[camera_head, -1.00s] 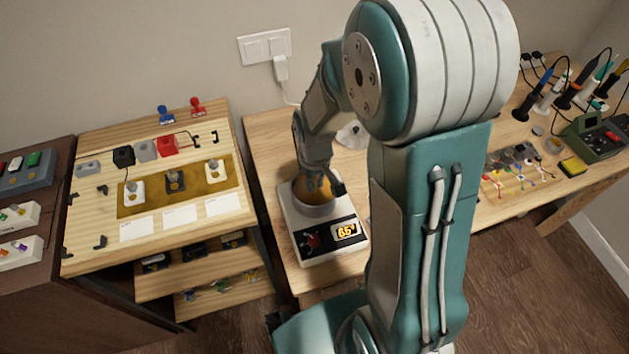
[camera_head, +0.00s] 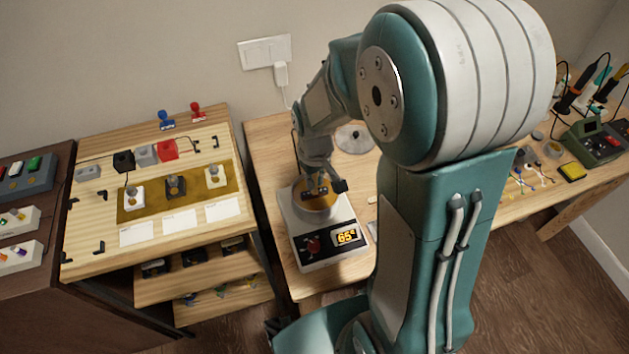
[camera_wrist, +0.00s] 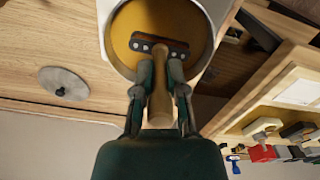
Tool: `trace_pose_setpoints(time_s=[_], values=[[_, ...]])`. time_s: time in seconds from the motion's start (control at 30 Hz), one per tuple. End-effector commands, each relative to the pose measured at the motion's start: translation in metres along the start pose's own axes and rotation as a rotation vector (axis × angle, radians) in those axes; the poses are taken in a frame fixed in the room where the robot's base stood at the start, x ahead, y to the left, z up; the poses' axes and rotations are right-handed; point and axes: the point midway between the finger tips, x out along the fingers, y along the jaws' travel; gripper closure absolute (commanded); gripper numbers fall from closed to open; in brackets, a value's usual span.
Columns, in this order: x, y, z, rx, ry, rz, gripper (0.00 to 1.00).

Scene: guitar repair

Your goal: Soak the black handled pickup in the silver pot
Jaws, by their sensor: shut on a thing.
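The silver pot (camera_head: 318,211) sits on a white heater (camera_head: 317,250) whose display reads about 65. The wrist view looks into the pot (camera_wrist: 207,60), with amber-yellow liquid inside (camera_wrist: 150,18). My gripper (camera_wrist: 160,76) is over the pot's rim, shut on the tan-looking handle (camera_wrist: 159,108) of a pickup. The pickup's dark bar (camera_wrist: 158,46) with silver dots lies across the pot's opening, within the rim in this view. I cannot tell how deep it is in the liquid. In the head view, my gripper (camera_head: 317,186) is partly hidden at the pot.
A round silver lid (camera_head: 354,139) lies on the bench behind the pot. To the left, a wooden stand (camera_head: 95,255) holds several pickups and blank cards. Soldering tools (camera_head: 585,90) stand at the far right. My arm hides the middle of the bench.

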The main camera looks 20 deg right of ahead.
Motion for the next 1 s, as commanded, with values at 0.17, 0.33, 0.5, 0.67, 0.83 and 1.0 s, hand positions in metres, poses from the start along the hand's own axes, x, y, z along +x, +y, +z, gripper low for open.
trace_pose_setpoints(time_s=[0.17,0.33,0.5,0.67,0.83,1.0], values=[[-0.007,0.0,-0.001,0.0,0.003,0.001,1.0],[-0.013,0.0,-0.001,0.0,0.002,0.001,1.0],[-0.018,0.0,-0.001,0.0,0.003,0.001,1.0],[-0.024,0.0,-0.001,0.0,0.003,0.001,1.0],[-0.029,0.0,0.0,0.0,0.001,0.0,1.0],[-0.032,0.0,0.0,0.0,0.001,0.0,1.0]])
